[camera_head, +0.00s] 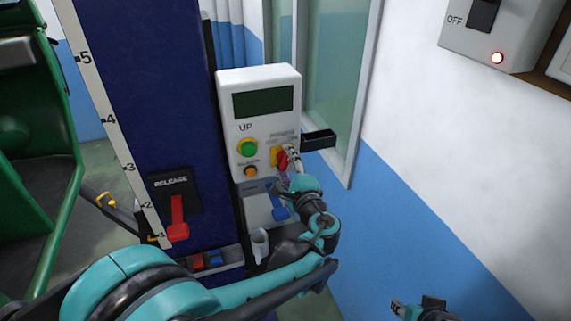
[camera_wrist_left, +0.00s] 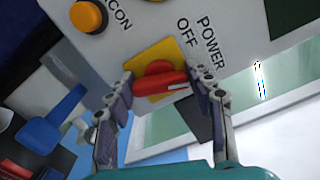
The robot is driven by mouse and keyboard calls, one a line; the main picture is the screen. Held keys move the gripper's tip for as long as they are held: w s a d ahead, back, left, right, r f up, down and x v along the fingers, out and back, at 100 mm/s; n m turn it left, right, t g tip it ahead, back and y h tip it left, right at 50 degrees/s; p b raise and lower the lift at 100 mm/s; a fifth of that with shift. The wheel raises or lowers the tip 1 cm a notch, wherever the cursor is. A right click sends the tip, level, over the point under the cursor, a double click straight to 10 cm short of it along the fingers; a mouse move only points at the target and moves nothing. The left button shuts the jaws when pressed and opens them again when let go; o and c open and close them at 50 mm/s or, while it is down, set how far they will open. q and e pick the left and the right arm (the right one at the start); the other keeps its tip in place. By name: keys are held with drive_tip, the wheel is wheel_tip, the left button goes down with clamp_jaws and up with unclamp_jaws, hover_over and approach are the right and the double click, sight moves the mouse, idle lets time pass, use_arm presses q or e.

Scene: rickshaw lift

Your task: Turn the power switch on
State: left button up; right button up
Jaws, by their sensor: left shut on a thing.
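The power switch is a red rotary knob (camera_head: 282,160) on a yellow plate, at the lower right of a white control box (camera_head: 262,78). In the left wrist view the red knob (camera_wrist_left: 160,83) lies across the yellow plate (camera_wrist_left: 158,57), a white mark near its right end. POWER and OFF labels are beside it. The fingers partly hide the knob in the head view. My right gripper (camera_head: 425,309) shows only partly at the bottom; its jaws are unclear.
A green button (camera_head: 247,147) and an orange button (camera_head: 250,171) sit left of the knob. A red release lever (camera_head: 177,218) is on the blue column. A blue lever (camera_head: 278,203) is below the box. A wall box (camera_head: 505,30) has a lit red lamp.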

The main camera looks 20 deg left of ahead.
use_arm(q)
drive_tip(key=shift+m, duration=2.2)
drive_tip(key=o, duration=1.2)
drive_tip(key=shift+c, duration=0.2)
drive_tip(key=v, duration=1.2)
